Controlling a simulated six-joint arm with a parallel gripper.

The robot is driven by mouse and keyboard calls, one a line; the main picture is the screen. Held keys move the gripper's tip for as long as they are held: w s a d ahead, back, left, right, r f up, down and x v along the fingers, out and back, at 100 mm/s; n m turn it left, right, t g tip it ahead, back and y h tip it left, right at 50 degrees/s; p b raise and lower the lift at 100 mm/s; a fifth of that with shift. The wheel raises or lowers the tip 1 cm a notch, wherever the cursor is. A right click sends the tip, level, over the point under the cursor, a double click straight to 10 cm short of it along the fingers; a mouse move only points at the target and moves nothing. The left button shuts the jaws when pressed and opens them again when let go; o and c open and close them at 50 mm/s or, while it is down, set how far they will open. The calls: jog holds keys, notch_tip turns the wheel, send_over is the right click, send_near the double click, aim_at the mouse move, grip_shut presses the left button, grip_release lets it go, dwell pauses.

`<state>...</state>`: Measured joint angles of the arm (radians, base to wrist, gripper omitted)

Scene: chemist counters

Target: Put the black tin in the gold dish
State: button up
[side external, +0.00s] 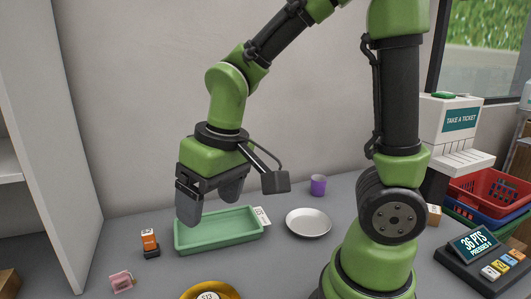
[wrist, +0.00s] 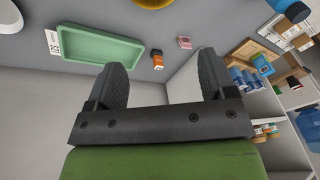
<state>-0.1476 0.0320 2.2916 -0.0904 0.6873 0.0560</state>
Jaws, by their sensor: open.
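A small dark block with an orange label (side external: 150,244), apparently the black tin, stands on the counter left of the green tray. It also shows in the wrist view (wrist: 157,58), beyond and between my fingers. The gold dish (side external: 232,293) is at the front, cut off by the bottom edge, with a white numbered card showing over it. Its rim shows at the top of the wrist view (wrist: 152,4). My gripper (side external: 209,210) is open and empty, pointing down above the green tray, to the right of the dark block and well above it.
The green tray (side external: 220,241) lies behind the gold dish. A pink item (side external: 121,281) sits front left. A white plate (side external: 309,223) and a purple cup (side external: 318,185) stand right of the tray. A white shelf unit (side external: 55,140) bounds the left; a keypad sign (side external: 485,255) and baskets are far right.

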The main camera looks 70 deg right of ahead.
jog(key=s+d+r+m+t+y, duration=0.1)
jog(key=s+r+t, duration=0.3)
jog(key=s+r, duration=0.4)
jog(key=shift+s+d+r+m+t, duration=0.3)
jog(key=shift+s+m+t, duration=0.1)
jog(key=shift+m, duration=0.2)
